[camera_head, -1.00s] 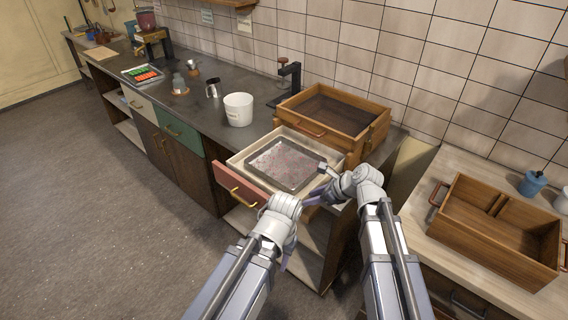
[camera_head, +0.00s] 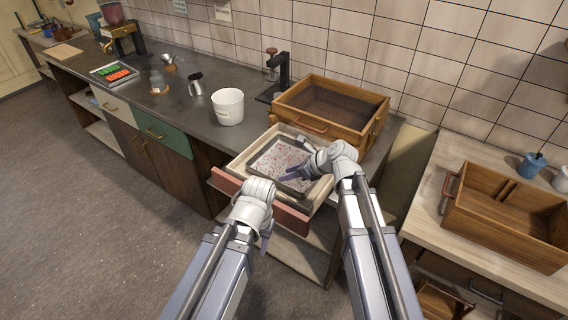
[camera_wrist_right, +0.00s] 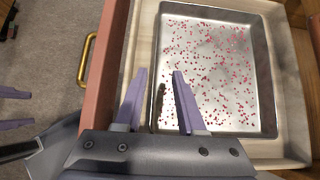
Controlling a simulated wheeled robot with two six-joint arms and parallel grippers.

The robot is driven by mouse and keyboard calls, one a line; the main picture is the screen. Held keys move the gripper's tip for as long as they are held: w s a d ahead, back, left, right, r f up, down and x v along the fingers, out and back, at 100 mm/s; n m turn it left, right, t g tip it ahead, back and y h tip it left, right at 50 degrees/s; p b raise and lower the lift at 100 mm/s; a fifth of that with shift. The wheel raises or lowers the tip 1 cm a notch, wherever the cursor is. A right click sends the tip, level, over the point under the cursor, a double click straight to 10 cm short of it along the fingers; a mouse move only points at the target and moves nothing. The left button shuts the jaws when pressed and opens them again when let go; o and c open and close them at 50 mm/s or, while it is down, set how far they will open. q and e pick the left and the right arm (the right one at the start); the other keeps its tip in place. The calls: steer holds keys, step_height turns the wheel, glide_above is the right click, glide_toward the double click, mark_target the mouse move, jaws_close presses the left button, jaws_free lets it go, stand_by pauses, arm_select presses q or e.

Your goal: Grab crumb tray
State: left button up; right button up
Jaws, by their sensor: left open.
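The crumb tray (camera_head: 262,161) is a shallow grey metal tray strewn with red and pale crumbs. It lies inside an open drawer with a red front (camera_head: 290,215); it also shows in the right wrist view (camera_wrist_right: 225,70). My right gripper (camera_head: 293,174) is over the tray, open and empty. In the right wrist view its purple fingers (camera_wrist_right: 158,72) appear on either side of the tray's wall nearest the drawer front; whether they touch it I cannot tell. My left gripper (camera_head: 266,238) is open outside the drawer front. Its fingers show at the left edge of the right wrist view (camera_wrist_right: 14,108).
A wooden box (camera_head: 335,105) stands on the counter behind the drawer, beside a white bucket (camera_head: 228,107). Another wooden box (camera_head: 505,215) sits on the right-hand bench. The drawer has a brass handle (camera_wrist_right: 87,60). Floor (camera_head: 90,225) to the left is clear.

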steer(key=shift+b+x, duration=0.85)
steer(key=shift+x, duration=0.25)
steer(key=shift+w+a+f, duration=0.1)
steer(key=shift+a+f, duration=0.1)
steer(key=shift+f, duration=0.05)
steer(key=shift+r, duration=0.1)
steer(key=b+x, duration=0.1)
steer(key=x, duration=0.1)
steer(key=b+x, duration=0.2)
steer(key=x, duration=0.1)
steer(key=shift+a, duration=0.35)
steer(key=shift+r, duration=0.15)
steer(key=shift+s, duration=0.2)
jaws_close()
